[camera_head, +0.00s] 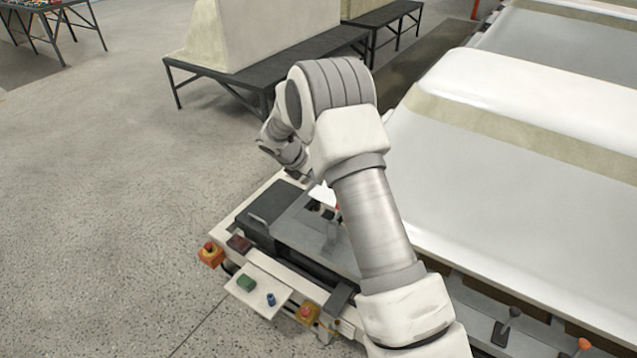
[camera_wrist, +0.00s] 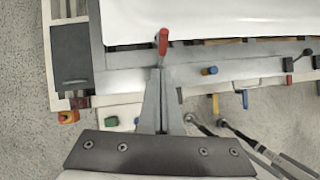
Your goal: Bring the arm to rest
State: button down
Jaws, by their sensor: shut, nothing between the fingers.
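My arm (camera_head: 370,220) rises from the lower right in the head view and bends at a high elbow. Its far part folds down behind the elbow, over the edge of a cart-like platform. The arm hides most of my gripper in that view. In the wrist view my gripper (camera_wrist: 160,75) points up the picture, its grey fingers together and empty. A red handle (camera_wrist: 163,42) shows at the fingertips; I cannot tell whether they touch it.
Large white tub shells (camera_head: 500,170) fill the right. A dark bench (camera_head: 235,82) bears a pale block behind. A small tray (camera_head: 245,292) with a green and a blue piece sits at the platform's front. The speckled floor (camera_head: 100,200) is clear on the left.

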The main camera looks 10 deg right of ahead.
dwell(0.4)
jog(key=s+d+r+m+y, duration=0.1)
jog(key=s+r+m, duration=0.6)
jog(key=r, duration=0.4)
jog(key=s+d+r+m+y, duration=0.1)
jog(key=s+r+m, duration=0.5)
jog(key=s+r, duration=0.5)
jog(key=s+a+r+m+t+y, duration=0.1)
jog(key=s+r+m, duration=0.1)
jog(key=s+m, duration=0.4)
jog(key=s+a+r+m+t+y, duration=0.1)
jog(key=s+m, duration=0.5)
jog(key=s, duration=0.9)
jog(key=shift+a+r+y, duration=0.25)
jog(key=shift+r+y, duration=0.45)
jog(key=shift+y, duration=0.1)
jog(key=shift+d, duration=0.2)
